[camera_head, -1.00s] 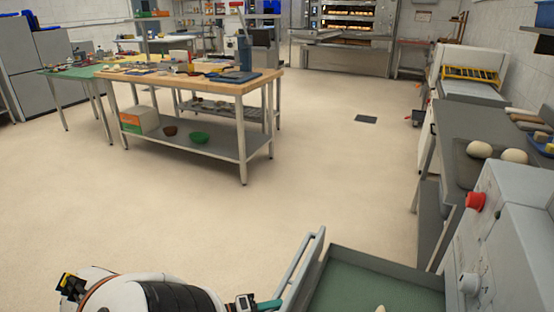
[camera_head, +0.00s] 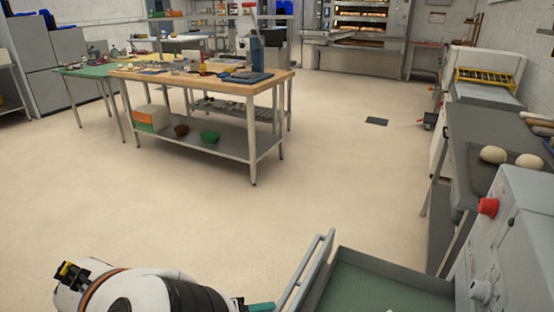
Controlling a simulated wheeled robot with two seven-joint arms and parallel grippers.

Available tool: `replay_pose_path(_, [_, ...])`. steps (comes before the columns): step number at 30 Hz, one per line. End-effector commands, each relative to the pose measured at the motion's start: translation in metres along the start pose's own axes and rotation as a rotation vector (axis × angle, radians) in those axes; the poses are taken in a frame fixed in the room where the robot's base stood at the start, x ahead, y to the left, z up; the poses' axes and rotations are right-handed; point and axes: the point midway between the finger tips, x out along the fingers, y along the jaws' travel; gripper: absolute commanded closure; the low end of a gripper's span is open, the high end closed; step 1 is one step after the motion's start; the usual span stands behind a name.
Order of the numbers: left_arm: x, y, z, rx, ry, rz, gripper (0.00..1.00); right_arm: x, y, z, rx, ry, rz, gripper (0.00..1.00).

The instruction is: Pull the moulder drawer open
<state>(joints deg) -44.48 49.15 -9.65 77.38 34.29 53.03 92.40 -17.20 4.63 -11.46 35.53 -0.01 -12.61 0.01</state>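The moulder drawer (camera_head: 392,268) is a grey tray with a green floor at the bottom right. It stands pulled out from the grey moulder (camera_head: 512,235), and its lower part is cut off by the frame. A pale bar handle (camera_head: 304,270) runs along its left side. My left arm comes in at the bottom left, and a teal tip of my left gripper (camera_head: 261,307) shows just left of the handle. Most of that gripper is out of frame, so its opening and any contact with the handle cannot be told. My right gripper is not in view.
A counter with two dough balls (camera_head: 493,154) stands behind the moulder, which has a red button (camera_head: 488,206). A wooden-topped table (camera_head: 200,80) with a lower shelf stands at the upper left. The beige floor (camera_head: 300,190) between is clear.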

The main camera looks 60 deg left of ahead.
Motion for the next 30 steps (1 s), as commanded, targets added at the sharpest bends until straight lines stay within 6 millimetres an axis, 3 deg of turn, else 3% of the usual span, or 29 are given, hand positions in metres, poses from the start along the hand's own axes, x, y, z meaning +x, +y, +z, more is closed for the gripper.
replay_pose_path(6, [-0.046, 0.000, 0.000, 0.000, 0.000, 0.003, 0.66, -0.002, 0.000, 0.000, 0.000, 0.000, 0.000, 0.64])
replay_pose_path(12, [-0.068, 0.000, 0.001, 0.001, -0.001, 0.000, 0.66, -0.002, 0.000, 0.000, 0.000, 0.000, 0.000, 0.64])
replay_pose_path(30, [-0.071, 0.000, 0.001, 0.001, -0.001, -0.001, 0.66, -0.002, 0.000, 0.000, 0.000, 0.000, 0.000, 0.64])
